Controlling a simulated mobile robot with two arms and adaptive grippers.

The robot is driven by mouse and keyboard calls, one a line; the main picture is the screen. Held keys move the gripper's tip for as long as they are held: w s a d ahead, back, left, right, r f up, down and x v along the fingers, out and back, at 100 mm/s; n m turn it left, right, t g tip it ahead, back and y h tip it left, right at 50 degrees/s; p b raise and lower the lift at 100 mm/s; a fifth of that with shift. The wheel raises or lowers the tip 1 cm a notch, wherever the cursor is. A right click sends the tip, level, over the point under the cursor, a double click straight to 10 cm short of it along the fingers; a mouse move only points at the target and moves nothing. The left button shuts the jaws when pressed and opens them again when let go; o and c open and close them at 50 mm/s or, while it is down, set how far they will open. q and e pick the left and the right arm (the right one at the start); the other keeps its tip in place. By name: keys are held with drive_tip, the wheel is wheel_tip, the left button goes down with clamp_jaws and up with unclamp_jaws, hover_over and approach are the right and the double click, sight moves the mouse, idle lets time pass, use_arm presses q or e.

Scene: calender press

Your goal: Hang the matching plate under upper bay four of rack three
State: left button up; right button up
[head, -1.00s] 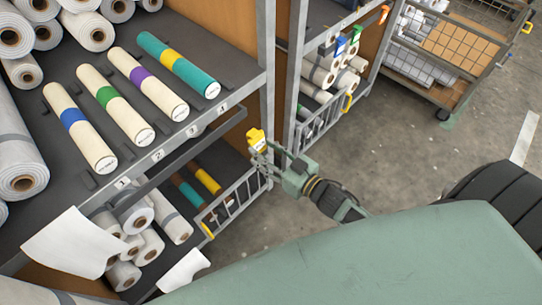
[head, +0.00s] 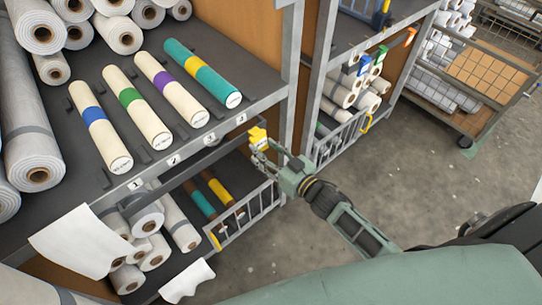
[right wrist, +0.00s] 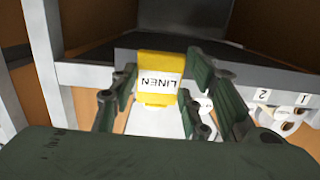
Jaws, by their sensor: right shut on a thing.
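My right gripper (head: 264,147) is shut on a small yellow plate (head: 257,135). The plate has a white label, which reads LINEN upside down in the right wrist view (right wrist: 158,84). It is held close to the right end of the upper shelf's front edge (head: 275,98), just right of and below the number 4 label (head: 241,118). I cannot tell whether it touches the edge. A teal roll with a yellow band (head: 203,72) lies on the shelf behind that label. No rack number is readable. My left gripper is not in view.
Cream rolls with purple (head: 170,89), green and blue bands lie in the other upper bays. A wire basket front (head: 243,217) stands below the plate. The rack's upright (head: 290,60) is close on the right. A neighbouring rack (head: 312,85) stands beyond it. The floor at right is clear.

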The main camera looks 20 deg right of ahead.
sight(261, 147)
drive_tip(key=shift+b+x, duration=0.55)
drive_tip(key=shift+x, duration=1)
drive_tip(key=shift+w+f, duration=0.1)
drive_tip(key=shift+w, duration=0.05)
drive_tip(key=shift+f+b, duration=0.6)
drive_tip(key=shift+b, duration=0.05)
drive_tip(key=o, duration=1.5)
drive_tip(key=shift+o, duration=0.2)
